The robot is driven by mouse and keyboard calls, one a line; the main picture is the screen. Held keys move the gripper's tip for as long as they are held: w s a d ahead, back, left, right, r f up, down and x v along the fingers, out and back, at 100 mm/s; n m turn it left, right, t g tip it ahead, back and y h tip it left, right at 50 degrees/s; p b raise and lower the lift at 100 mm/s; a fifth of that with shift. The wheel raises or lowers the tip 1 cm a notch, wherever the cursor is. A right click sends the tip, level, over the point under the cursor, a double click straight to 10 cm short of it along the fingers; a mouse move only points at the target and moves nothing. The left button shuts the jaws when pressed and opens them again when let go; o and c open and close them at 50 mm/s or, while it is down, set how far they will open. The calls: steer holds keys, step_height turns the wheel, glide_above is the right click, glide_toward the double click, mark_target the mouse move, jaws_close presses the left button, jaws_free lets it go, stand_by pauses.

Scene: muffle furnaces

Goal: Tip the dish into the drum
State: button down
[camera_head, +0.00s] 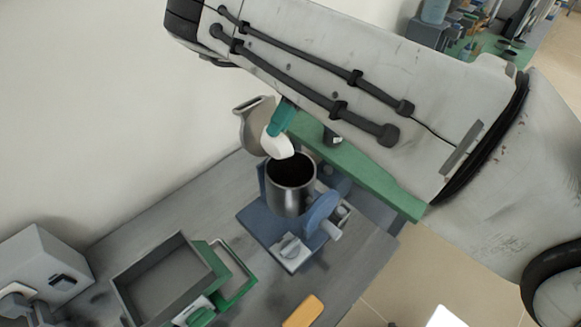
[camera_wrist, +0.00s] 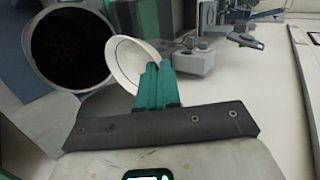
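The white dish (camera_head: 277,147) is tilted, with its lower edge by the drum's mouth in the head view. My gripper (camera_head: 273,131), with teal fingers, is shut on its rim. The wrist view shows the fingers (camera_wrist: 157,70) close together at the edge of the dish (camera_wrist: 124,57). The drum (camera_head: 289,200) is a grey metal cylinder, open at the top and dark inside, standing on a blue mount. In the wrist view its round mouth (camera_wrist: 68,48) lies just left of the dish. I cannot tell what is in the dish or drum.
A round grey lid-like part (camera_head: 253,127) stands behind the drum. A green bar (camera_head: 375,183) runs close by on the right. A grey open tray (camera_head: 165,278) and a green frame (camera_head: 236,270) lie on the bench in front. A grey box (camera_head: 38,268) stands at left.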

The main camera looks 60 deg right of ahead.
mark_target(273, 147)
steer(key=shift+a, duration=0.1)
steer(key=shift+s+a+f+h, duration=0.1)
steer(key=shift+s+a+h, duration=0.15)
steer(key=shift+a+h, duration=0.25)
steer(key=shift+s+a+f+h, duration=0.1)
steer(key=shift+s+a+h, duration=0.1)
steer(key=shift+a+h, duration=0.3)
steer(key=shift+s+a+g+h, duration=0.45)
steer(key=shift+a+h, duration=0.2)
steer(key=shift+h, duration=0.25)
steer(key=shift+f, duration=0.1)
steer(key=shift+w+a+f+h, duration=0.1)
steer(key=shift+a+f+h, duration=0.3)
steer(key=shift+a+h, duration=0.5)
steer(key=shift+w+a+f+g+h, duration=0.1)
steer(key=shift+a+f+g+h, duration=0.25)
steer(key=shift+h, duration=0.75)
steer(key=shift+a, duration=0.1)
